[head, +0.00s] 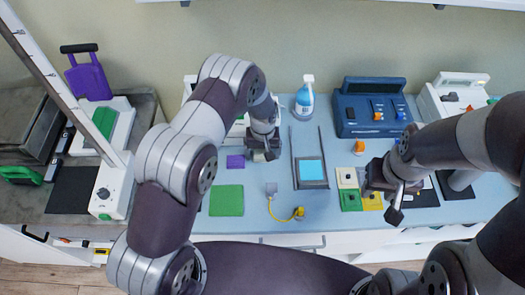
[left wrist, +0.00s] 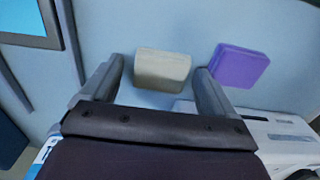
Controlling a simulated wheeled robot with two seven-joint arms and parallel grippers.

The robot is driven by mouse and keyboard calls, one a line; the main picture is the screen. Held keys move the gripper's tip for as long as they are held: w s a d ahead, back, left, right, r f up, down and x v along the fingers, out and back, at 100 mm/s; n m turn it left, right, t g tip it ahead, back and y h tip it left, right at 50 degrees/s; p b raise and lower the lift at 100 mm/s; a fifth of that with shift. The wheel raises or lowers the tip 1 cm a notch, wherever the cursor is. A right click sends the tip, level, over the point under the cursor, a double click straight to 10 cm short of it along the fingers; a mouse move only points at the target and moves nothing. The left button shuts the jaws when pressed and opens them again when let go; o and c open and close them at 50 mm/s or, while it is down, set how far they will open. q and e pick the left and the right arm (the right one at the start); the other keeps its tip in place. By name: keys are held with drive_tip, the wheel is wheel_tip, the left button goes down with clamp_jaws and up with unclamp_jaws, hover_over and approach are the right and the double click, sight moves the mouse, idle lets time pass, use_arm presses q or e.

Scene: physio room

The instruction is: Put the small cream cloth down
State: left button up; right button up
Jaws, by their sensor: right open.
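The small cream cloth (left wrist: 162,68) shows in the left wrist view as a folded, rounded pad on the blue-grey table. It lies between the fingertips of my left gripper (left wrist: 157,80), with a gap on each side. That gripper is open and points down at the table in the head view (head: 264,155), where it hides the cloth. A purple pad (left wrist: 240,66) lies just outside one finger; it also shows in the head view (head: 235,161). My right gripper (head: 392,204) is open over the right part of the table, near green and yellow pads.
A white device (left wrist: 285,135) stands close to my left gripper. A tray with a light blue square (head: 311,170), a green mat (head: 227,200), a yellow corded item (head: 298,212) and a spray bottle (head: 305,98) are around. A dark blue device (head: 372,108) stands at the back.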

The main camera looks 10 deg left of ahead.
sight(261, 156)
use_arm(q)
drive_tip(key=shift+r, duration=0.55)
wheel_tip(261, 156, up, 12)
drive_tip(key=b, duration=0.3)
drive_tip(key=s+a+r+m, duration=0.1)
drive_tip(key=s+a+r, duration=0.2)
drive_tip(key=s, duration=0.6)
drive_tip(key=s+a+r+m+t, duration=0.1)
drive_tip(key=s+a+r, duration=0.3)
drive_tip(key=s, duration=0.6)
drive_tip(key=shift+a, duration=0.7)
drive_tip(key=shift+s+r, duration=0.15)
drive_tip(key=shift+s, duration=0.15)
drive_tip(key=shift+w, duration=0.15)
